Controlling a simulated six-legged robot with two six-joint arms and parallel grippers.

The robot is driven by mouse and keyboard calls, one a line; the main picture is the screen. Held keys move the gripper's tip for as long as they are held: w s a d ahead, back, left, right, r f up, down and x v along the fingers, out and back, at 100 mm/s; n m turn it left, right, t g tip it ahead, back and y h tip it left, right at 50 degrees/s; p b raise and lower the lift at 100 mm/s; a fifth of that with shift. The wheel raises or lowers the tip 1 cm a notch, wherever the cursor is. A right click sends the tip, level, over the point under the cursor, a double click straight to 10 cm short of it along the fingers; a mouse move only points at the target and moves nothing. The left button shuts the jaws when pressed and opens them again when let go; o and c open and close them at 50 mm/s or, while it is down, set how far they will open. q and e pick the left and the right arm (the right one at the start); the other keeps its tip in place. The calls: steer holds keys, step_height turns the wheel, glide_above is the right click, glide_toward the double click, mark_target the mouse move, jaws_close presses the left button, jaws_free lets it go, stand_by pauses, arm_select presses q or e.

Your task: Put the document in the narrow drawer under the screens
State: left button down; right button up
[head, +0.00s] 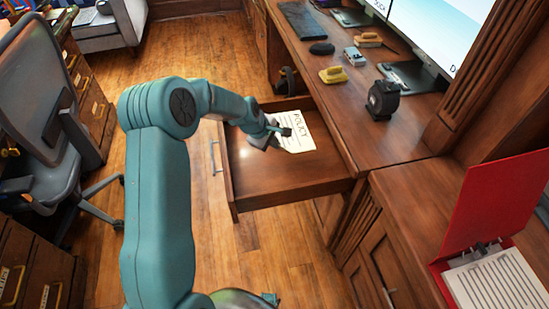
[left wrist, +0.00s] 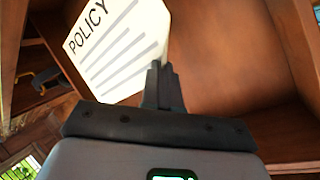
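The document (head: 298,134) is a white sheet headed POLICY, inside the outline of the pulled-out wooden drawer (head: 262,184) below the desk with the screens (head: 430,28). My left gripper (head: 283,132) reaches over the drawer from the left and is at the document's near edge. In the left wrist view, its dark fingers (left wrist: 160,82) are close together at the edge of the document (left wrist: 118,45), and they look shut on it. Whether the sheet touches the drawer floor is unclear. My right gripper is out of view.
The desk (head: 350,95) holds a black tape dispenser (head: 383,100), a yellow stapler-like item (head: 333,74), a mouse (head: 321,48) and a keyboard (head: 302,21). An office chair (head: 45,110) stands left. Wooden floor is free beside the drawer.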

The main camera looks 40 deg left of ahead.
arm_select(q)
step_height(320, 180, down, 7)
steer(key=shift+b, duration=0.55)
steer(key=shift+w+f, duration=0.1)
steer(key=shift+f, duration=0.05)
steer(key=shift+f+b, duration=0.4)
steer(key=shift+f, duration=0.15)
steer(key=c, duration=1.4)
jaws_free()
